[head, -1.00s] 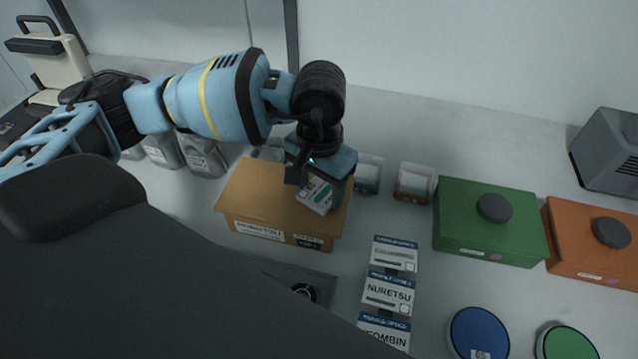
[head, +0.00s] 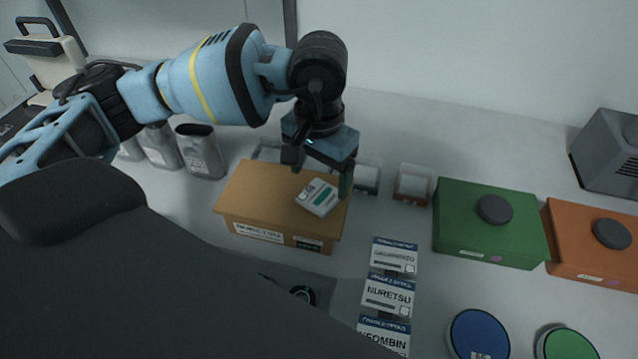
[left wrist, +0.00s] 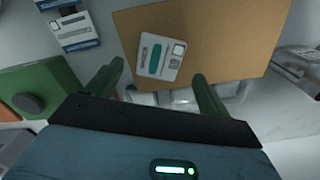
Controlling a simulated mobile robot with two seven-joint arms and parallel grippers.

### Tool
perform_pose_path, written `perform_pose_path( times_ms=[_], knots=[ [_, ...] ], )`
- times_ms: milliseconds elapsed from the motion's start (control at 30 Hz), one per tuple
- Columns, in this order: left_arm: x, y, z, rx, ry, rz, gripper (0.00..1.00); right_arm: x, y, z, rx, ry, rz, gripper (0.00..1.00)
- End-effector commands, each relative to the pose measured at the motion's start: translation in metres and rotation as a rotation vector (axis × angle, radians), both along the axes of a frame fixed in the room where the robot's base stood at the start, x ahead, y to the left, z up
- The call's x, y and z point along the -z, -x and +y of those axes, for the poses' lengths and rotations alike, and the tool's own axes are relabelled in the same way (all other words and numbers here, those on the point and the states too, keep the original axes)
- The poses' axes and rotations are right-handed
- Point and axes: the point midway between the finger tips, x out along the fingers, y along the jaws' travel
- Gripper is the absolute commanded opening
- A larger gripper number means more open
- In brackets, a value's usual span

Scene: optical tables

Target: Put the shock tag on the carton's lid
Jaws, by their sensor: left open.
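The shock tag (head: 318,198), a small white piece with a teal mark, lies flat on the brown carton's lid (head: 258,189), near its right edge and turned at an angle. In the left wrist view the tag (left wrist: 160,58) lies on the lid (left wrist: 225,40) close to one edge, beyond my fingertips. My left gripper (head: 322,178) is open and empty above the tag, and its fingers (left wrist: 158,78) stand apart, clear of it. My right gripper is not in view.
A green box (head: 488,222) and an orange box (head: 590,245) stand to the right. Label cards (head: 388,293) lie in front of them, near blue (head: 478,332) and green (head: 568,343) round discs. Grey containers (head: 201,152) and small clear boxes (head: 412,184) stand around the carton.

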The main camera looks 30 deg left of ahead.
Motion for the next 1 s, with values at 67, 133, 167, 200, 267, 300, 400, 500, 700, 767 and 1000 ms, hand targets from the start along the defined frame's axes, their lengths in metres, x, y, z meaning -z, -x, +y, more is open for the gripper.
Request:
perform_pose_path(
  times_ms=[67, 133, 167, 200, 267, 300, 400, 500, 700, 767, 1000],
  knots=[
    [-0.017, -0.001, -0.001, 0.001, 0.001, -0.004, 0.81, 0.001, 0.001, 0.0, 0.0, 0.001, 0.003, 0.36],
    [-0.032, -0.001, -0.001, 0.0, 0.002, -0.004, 0.81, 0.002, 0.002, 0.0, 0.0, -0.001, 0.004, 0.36],
    [-0.037, -0.001, -0.001, 0.0, 0.0, -0.003, 0.81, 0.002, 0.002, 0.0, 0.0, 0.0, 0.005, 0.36],
    [-0.044, -0.001, -0.001, 0.0, 0.001, -0.004, 0.81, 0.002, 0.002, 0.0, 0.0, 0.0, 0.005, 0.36],
    [-0.054, -0.001, 0.0, 0.0, 0.0, -0.003, 0.81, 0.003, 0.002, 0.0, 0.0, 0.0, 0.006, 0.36],
    [-0.059, -0.001, 0.0, -0.001, 0.001, -0.002, 0.81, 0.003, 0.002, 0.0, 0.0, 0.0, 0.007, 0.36],
    [-0.07, -0.001, 0.0, 0.0, 0.001, -0.002, 0.81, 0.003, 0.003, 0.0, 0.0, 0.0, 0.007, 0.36],
    [-0.076, 0.0, 0.0, 0.001, 0.001, 0.0, 0.81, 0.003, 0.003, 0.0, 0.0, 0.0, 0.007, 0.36],
    [-0.079, 0.0, 0.0, 0.001, 0.0, 0.0, 0.81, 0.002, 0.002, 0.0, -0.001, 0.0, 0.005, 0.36],
    [-0.079, 0.0, 0.0, 0.0, 0.0, 0.0, 0.81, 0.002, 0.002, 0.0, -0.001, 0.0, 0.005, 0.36],
    [-0.079, 0.0, 0.0, 0.0, 0.0, 0.0, 0.81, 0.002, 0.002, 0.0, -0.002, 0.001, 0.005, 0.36]
  ],
)
